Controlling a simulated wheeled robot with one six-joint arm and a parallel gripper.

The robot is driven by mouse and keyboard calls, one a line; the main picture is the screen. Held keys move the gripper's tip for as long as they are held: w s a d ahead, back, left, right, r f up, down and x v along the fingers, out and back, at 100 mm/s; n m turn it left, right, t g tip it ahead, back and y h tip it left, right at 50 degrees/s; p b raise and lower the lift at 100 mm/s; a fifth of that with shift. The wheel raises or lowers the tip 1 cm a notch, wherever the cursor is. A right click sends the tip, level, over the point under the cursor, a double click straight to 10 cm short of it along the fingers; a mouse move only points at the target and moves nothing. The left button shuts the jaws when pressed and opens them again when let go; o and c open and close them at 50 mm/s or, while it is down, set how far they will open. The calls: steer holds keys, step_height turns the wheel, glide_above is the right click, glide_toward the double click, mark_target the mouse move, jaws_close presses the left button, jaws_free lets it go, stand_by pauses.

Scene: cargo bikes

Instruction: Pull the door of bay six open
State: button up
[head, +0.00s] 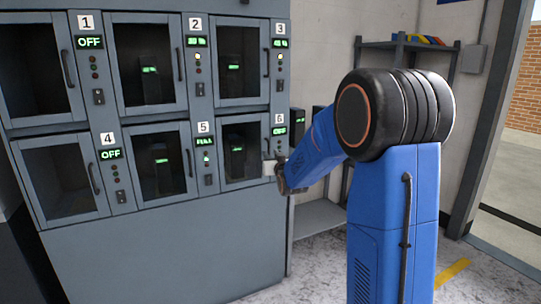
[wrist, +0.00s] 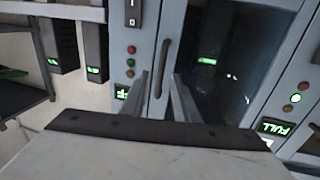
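Bay six is the lower right bay of the grey cabinet, and its door (head: 240,148) is shut. A dark battery-like block with a green light shows behind its window. The door fills the middle right of the wrist view (wrist: 222,65), which is upside down. Its dark vertical handle (wrist: 162,68) shows between the lines of my two fingers. My gripper (wrist: 163,88) is open and empty, pointing at the handle; whether the fingertips reach around it I cannot tell. In the head view my gripper (head: 270,168) is at the door's lower right, small and partly hidden by my arm.
Bay five (head: 162,162) is left of bay six and bay three (head: 240,62) above it; both are shut. Bay six's panel (head: 279,131) is right of its door. A shelf (head: 405,45) stands at the back wall. Floor shows at the lower right.

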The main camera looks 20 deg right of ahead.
steer(key=shift+w+d, duration=0.1)
steer(key=shift+w, duration=0.65)
jaws_close()
steer(key=shift+s, duration=0.15)
